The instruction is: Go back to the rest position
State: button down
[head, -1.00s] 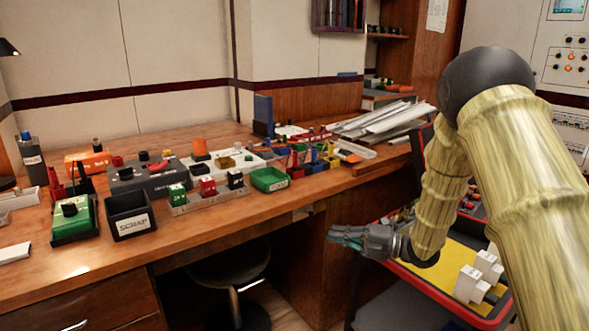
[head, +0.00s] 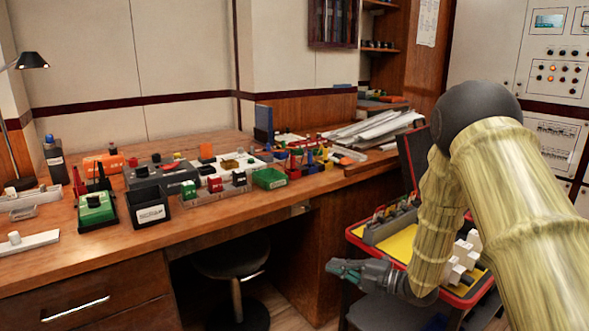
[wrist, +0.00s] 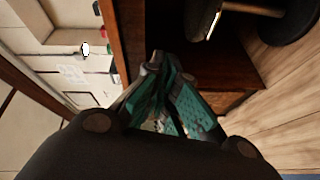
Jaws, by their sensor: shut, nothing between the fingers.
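My gripper (head: 347,269) is at the end of my bent arm, in the lower middle of the head view, in front of the desk and left of the red-rimmed tray. Its teal-padded fingers are shut and hold nothing. In the wrist view my gripper (wrist: 180,108) points toward the desk's underside and the floor, with the finger pads close together. It touches nothing that I can see.
The wooden desk (head: 120,262) carries a black bin (head: 150,214), a green device (head: 97,208) and several coloured breakers. A stool (head: 232,262) stands under it. The red-rimmed tray (head: 400,243) with a yellow surface is beside my arm. White papers (head: 372,128) lie at the back.

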jog(key=s+d+f+m+h, duration=0.2)
jog(key=s+f+m+h, duration=0.45)
jog(key=f, duration=0.65)
jog(key=s+d+f+m+h, duration=0.3)
jog(key=s+f+m, duration=0.55)
jog(key=f, duration=0.35)
jog(key=s+d+f+m+g+h, duration=0.2)
jog(key=s+f+m+g, duration=0.15)
jog(key=s, duration=0.75)
jog(key=s+d+f+m+g+h, duration=0.2)
jog(key=s+f+m, duration=0.25)
jog(key=s, duration=0.75)
jog(key=s+d+f+m+g+h, duration=0.25)
jog(key=s+m, duration=0.25)
jog(key=s, duration=0.6)
notch_tip(320, 180, up, 30)
jog(key=y+p, duration=0.1)
jog(key=p, duration=2.9)
jog(key=shift+w+a+f, duration=0.2)
jog(key=shift+w+a, duration=0.15)
jog(key=shift+a, duration=0.1)
